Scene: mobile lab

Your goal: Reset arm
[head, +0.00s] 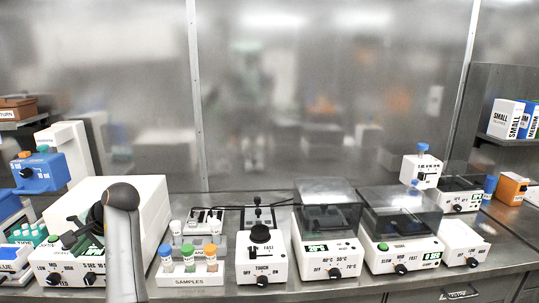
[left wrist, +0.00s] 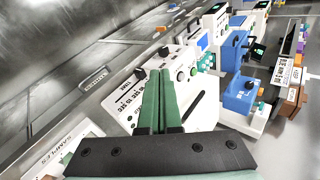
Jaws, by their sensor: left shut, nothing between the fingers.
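My left arm (head: 124,240) rises at the lower left of the head view, in front of a large white lab device (head: 150,200). My left gripper (head: 70,238) hangs over the front of that device, partly hidden by the arm. In the left wrist view its two green fingers (left wrist: 157,75) lie side by side, shut and empty, above the white device's panel of knobs (left wrist: 180,75). I cannot tell whether the fingertips touch it. My right gripper is in neither view.
A samples rack (head: 190,278) with capped tubes stands just right of my arm. A vortex mixer (head: 262,258) and two lidded heater or shaker units (head: 328,255) follow to the right. A blue pipette-like device (head: 40,172) stands at left. The bench is crowded; space above is free.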

